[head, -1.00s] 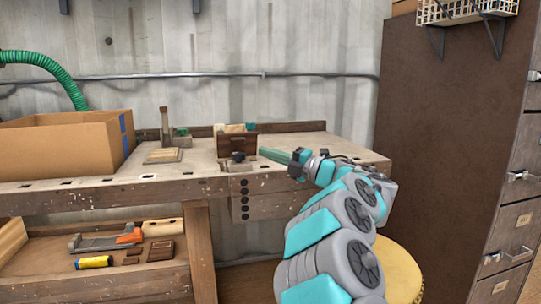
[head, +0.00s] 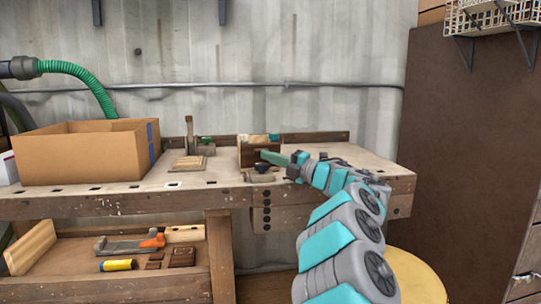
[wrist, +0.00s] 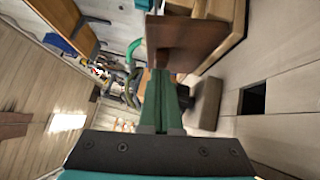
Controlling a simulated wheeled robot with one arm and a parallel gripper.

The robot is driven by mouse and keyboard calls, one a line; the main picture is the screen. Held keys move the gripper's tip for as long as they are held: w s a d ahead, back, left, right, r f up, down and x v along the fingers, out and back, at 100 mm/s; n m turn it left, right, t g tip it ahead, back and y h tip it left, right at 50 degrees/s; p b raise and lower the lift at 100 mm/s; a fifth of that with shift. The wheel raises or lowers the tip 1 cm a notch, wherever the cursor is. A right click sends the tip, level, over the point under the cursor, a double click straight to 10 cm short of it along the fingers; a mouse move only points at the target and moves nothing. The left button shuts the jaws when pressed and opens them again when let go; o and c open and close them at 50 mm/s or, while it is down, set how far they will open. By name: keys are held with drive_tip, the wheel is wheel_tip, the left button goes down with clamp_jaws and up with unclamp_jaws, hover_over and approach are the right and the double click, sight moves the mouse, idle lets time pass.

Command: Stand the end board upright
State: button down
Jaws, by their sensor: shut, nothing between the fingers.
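A dark brown board (head: 246,156) stands on edge at the end of a small wooden box (head: 262,138) on the workbench, which holds light and teal pieces. I take it for the end board. In the wrist view the brown board (wrist: 185,45) stands just beyond my fingertips, beside the pale wooden box wall (wrist: 225,45). My gripper (head: 268,156) reaches in from the right, its green fingers together and empty. In the wrist view the fingers (wrist: 160,85) overlap the board's lower edge; I cannot tell whether they touch it.
A small wooden block (head: 260,177) and a dark knob (head: 262,167) sit in front of the box. A large cardboard box (head: 80,155) fills the bench's left. A vise-like stand (head: 190,135) and small boards (head: 187,162) lie between. The bench front centre is clear.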

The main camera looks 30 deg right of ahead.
drive_tip(key=r+p, duration=0.1)
drive_tip(key=p, duration=0.1)
drive_tip(key=m+g+p, duration=0.1)
drive_tip(key=p, duration=0.1)
drive_tip(key=shift+w+d+r+h, duration=0.15)
drive_tip(key=shift+w+r+h, duration=0.15)
drive_tip(key=shift+w+r, duration=0.1)
drive_tip(key=shift+w+m+p, duration=0.1)
drive_tip(key=shift+m+p, duration=0.2)
drive_tip(key=shift+p, duration=0.8)
drive_tip(key=shift+w+f+g+p, duration=0.1)
drive_tip(key=shift+g+p, duration=0.2)
drive_tip(key=shift+p, duration=0.05)
drive_tip(key=shift+f, duration=0.15)
